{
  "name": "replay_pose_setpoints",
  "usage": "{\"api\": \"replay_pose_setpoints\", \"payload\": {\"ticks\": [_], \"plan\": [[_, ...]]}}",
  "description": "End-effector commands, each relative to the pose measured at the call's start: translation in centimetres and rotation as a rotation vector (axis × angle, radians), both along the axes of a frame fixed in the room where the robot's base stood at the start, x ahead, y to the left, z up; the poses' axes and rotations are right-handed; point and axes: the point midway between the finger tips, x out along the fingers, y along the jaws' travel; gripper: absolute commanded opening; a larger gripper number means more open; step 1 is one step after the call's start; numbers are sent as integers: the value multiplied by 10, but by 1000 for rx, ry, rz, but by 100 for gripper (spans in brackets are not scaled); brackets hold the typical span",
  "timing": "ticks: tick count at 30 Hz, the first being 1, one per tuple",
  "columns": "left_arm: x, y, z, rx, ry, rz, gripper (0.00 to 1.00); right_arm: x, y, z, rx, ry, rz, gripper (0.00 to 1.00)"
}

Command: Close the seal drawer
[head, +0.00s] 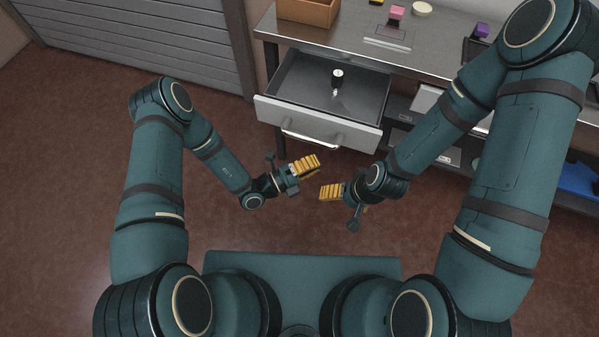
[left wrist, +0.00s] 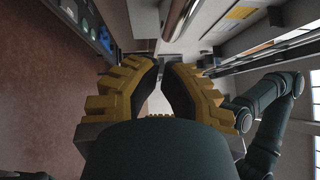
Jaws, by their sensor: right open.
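The drawer (head: 345,130) is pulled out from under the metal counter, its grey front facing me with a pale bar handle (head: 308,141). A small black item with a white top (head: 337,77) stands inside it. My left gripper (head: 317,164) is just in front of and below the drawer front, apart from it, with yellow ribbed fingers. In the left wrist view its fingers (left wrist: 160,88) are spread with nothing between them. My right gripper (head: 325,193) is open and empty, a little lower and to the right, also clear of the drawer.
The counter (head: 350,38) holds a wooden box (head: 307,11), a pink block (head: 397,12), a purple block (head: 481,31) and a pale round disc (head: 422,8). A shelf with a blue tray (head: 578,178) is at the right. Floor at the left is clear.

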Motion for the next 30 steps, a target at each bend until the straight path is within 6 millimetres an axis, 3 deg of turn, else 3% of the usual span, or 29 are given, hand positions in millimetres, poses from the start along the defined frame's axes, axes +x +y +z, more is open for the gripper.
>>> {"api": "replay_pose_setpoints", "payload": {"ticks": [7, 23, 30], "plan": [[23, -7, 5, 1, -4, -1, 0, 1, 0, -3, 0, -2, -1, 83], [28, -8, 5, 0, -3, 0, 0, 1, 0, -4, 0, -2, -1, 83], [44, -13, 4, 0, -5, 2, 0, 2, 0, -13, -1, -5, -1, 83]]}}
